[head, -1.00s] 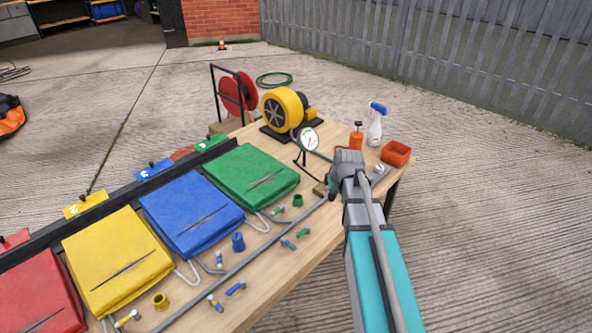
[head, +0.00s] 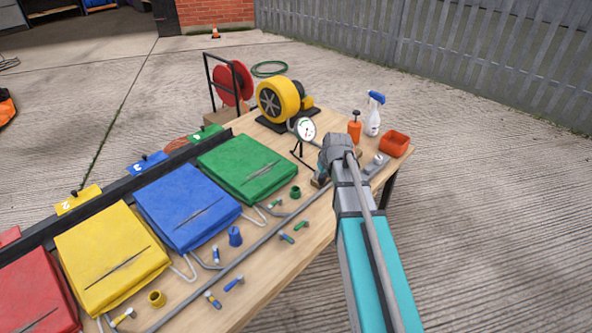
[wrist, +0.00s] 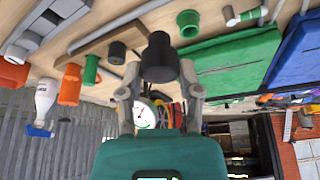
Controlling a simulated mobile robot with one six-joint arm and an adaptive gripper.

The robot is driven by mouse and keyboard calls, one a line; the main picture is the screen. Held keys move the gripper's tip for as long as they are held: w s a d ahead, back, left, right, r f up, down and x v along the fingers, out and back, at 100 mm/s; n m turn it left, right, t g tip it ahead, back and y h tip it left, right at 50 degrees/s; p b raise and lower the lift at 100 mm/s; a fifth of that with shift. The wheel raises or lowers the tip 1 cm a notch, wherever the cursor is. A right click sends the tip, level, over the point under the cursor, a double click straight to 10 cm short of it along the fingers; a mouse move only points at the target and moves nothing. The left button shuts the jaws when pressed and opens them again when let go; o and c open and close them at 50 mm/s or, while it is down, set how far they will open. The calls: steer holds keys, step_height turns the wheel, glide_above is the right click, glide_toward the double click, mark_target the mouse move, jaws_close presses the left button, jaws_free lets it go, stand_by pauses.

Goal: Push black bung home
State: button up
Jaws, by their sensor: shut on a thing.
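The black bung (wrist: 160,57) shows in the wrist view as a dark, stepped plug between my fingertips. My gripper (wrist: 158,82) is shut on it, one finger on each side. The bung's narrower end points to the top of the picture, toward the grey pipe (wrist: 130,20) and the table. I cannot tell whether it touches any opening. In the head view my gripper (head: 320,172) is over the table's right part, beside the gauge, and the bung is hidden by my arm. The grey pipe (head: 245,258) runs along the table's front there.
A dial gauge on a stand (head: 305,129) is close to my gripper. Green (head: 295,192) and blue (head: 235,236) fittings lie in front of folded fabric.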

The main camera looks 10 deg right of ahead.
steer(key=n+b, duration=0.2)
steer(key=b, duration=0.1)
glide_above(296, 187)
steer(key=s, duration=0.2)
steer(key=f, duration=0.3)
steer(key=shift+w+a+f+y, duration=0.2)
steer(key=shift+a+f+y, duration=0.05)
steer(key=shift+f+y, duration=0.05)
steer(key=shift+f, duration=0.15)
steer(key=shift+f+b, duration=2.45)
steer(key=shift+b, duration=0.15)
steer(key=shift+f+b, duration=1.55)
steer(key=shift+b, duration=0.05)
stand_by(0.5)
steer(key=shift+f, duration=0.2)
jaws_close()
steer(key=shift+s+f+b, duration=0.1)
steer(key=shift+b, duration=0.35)
steer(key=shift+s, duration=0.15)
